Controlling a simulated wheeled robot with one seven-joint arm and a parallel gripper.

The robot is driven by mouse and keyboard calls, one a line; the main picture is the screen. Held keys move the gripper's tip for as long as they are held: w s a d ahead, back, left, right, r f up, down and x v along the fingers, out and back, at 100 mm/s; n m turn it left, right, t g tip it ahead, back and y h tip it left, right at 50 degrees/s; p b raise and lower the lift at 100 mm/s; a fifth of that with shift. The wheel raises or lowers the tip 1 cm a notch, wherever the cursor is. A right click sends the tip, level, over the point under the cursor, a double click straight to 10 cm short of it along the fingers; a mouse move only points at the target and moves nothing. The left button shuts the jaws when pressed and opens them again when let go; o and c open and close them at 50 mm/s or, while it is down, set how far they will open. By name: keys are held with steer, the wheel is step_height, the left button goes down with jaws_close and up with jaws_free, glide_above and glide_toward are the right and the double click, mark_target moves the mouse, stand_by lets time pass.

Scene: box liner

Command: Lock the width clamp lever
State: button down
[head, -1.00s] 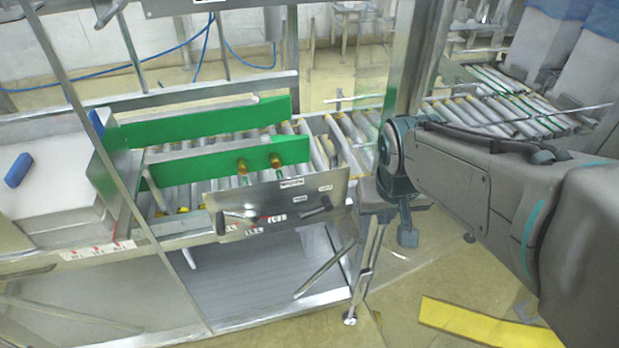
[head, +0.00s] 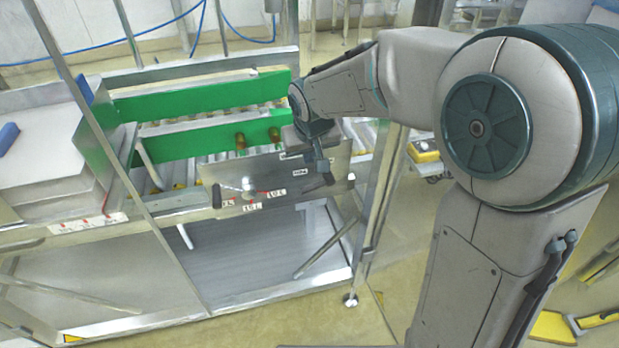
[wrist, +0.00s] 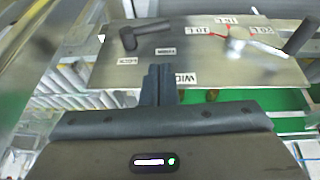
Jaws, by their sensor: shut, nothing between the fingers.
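The width clamp lever (wrist: 145,34) is a dark bar with a round end, mounted on the steel panel (wrist: 215,70), which shows upside down in the wrist view. Small labels sit around it, one starting "WID" (wrist: 186,78). My gripper (wrist: 160,70) is shut and empty, its fingers over the panel beside these labels, apart from the lever in the picture. Contact or height cannot be told. In the head view my gripper (head: 324,168) is in front of the right part of the panel (head: 230,170) and covers most of the lever there.
A silver pointer (wrist: 238,43) with volume labels and another dark handle (wrist: 300,36) are on the same panel. Green guide boards (head: 195,96) stand above the rollers behind it. A steel upright (head: 385,200) stands close to the right. Stacked boxes (head: 40,150) are at the left.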

steer(key=b, duration=0.1)
glide_toward(310, 186)
steer(key=x, duration=0.5)
steer(key=shift+x, duration=0.85)
steer(key=shift+a+f+b, duration=0.1)
steer(key=shift+f+b, duration=0.05)
steer(key=shift+b, duration=0.35)
